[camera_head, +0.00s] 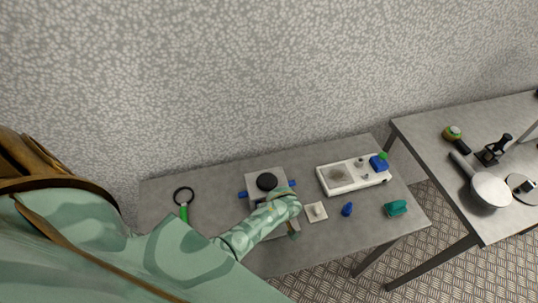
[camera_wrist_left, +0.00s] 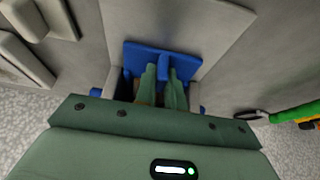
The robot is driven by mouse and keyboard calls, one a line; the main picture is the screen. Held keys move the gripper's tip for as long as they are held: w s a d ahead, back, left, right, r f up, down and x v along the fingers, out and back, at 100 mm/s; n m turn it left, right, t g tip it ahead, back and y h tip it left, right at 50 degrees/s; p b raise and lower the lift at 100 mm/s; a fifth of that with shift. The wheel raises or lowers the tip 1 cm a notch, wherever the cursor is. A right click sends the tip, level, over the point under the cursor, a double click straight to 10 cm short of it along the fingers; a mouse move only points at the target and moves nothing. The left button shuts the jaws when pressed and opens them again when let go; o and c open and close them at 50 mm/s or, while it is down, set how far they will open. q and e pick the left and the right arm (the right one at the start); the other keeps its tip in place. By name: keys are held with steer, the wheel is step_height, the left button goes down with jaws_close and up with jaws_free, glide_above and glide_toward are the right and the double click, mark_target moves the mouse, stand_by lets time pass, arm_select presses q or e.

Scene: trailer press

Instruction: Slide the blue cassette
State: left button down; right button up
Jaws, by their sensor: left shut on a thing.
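The blue cassette (camera_wrist_left: 190,62) lies in a pale grey press in the wrist view, a flat blue piece with an upright tab. My left gripper (camera_wrist_left: 163,76) has its two green fingers on either side of this tab and is shut on it. In the head view, the press (camera_head: 256,173) stands mid-table with a round black knob (camera_head: 267,181) on top. Blue parts stick out at its left (camera_head: 243,195) and right (camera_head: 292,184). My left forearm hides the press's front and the grip in the head view. My right gripper is not in view.
A magnifier with green handle (camera_head: 184,212) lies left. Right of the press are a small pale plate with a knob (camera_head: 316,212), a blue object (camera_head: 347,209), a teal block (camera_head: 396,208) and a white tray (camera_head: 333,190). A second table (camera_head: 420,131) at right holds a pan (camera_head: 489,190).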

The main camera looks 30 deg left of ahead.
arm_select(q)
steer(key=shift+s+d+p, duration=0.5)
steer(key=shift+s+d, duration=0.35)
steer(key=shift+d, duration=0.15)
steer(key=shift+s+d, duration=0.1)
